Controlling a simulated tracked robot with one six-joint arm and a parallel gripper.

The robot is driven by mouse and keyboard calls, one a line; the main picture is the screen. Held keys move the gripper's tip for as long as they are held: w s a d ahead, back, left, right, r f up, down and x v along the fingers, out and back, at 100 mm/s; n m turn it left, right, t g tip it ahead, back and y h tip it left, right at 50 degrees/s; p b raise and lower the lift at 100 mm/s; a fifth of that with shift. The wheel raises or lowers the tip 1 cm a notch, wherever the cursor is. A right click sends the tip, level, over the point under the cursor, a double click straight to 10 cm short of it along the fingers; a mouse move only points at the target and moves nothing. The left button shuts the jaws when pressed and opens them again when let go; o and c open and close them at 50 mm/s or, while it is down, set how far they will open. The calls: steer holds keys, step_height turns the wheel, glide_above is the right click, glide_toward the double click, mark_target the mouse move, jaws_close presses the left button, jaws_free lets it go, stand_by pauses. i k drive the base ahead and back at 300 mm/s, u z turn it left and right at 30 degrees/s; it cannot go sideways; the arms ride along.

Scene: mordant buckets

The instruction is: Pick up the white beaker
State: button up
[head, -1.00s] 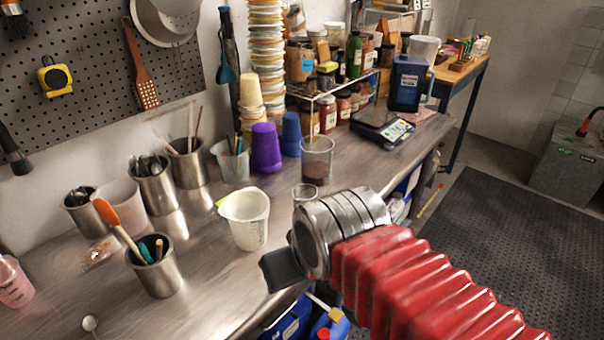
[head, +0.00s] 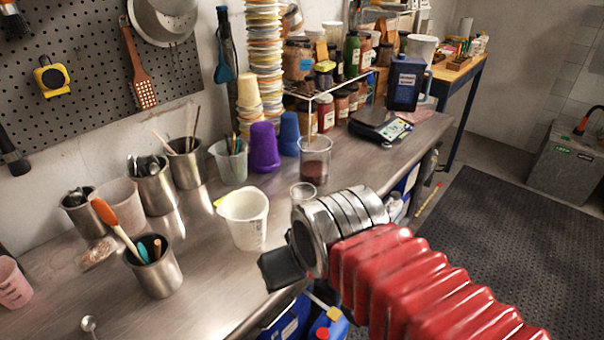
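The white beaker (head: 247,222) is a translucent white jug with a spout. It stands upright on the steel bench (head: 205,285) in the head view. My gripper (head: 280,270) is at the bench's front edge, to the right of and nearer than the beaker. It appears apart from the beaker. Only a dark part of the gripper shows beyond the metal wrist, so I cannot see both fingers or whether it is open.
A small clear glass (head: 302,193) and a taller glass with dark contents (head: 314,162) stand right of the beaker. Steel pots with tools (head: 154,272) stand left. A purple cup stack (head: 264,150) is behind. Bare bench lies front left of the beaker.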

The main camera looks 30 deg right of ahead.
mark_target(245, 210)
steer(key=k, duration=1.35)
steer(key=u, duration=0.7)
steer(key=i, duration=1.25)
steer(key=u, duration=0.3)
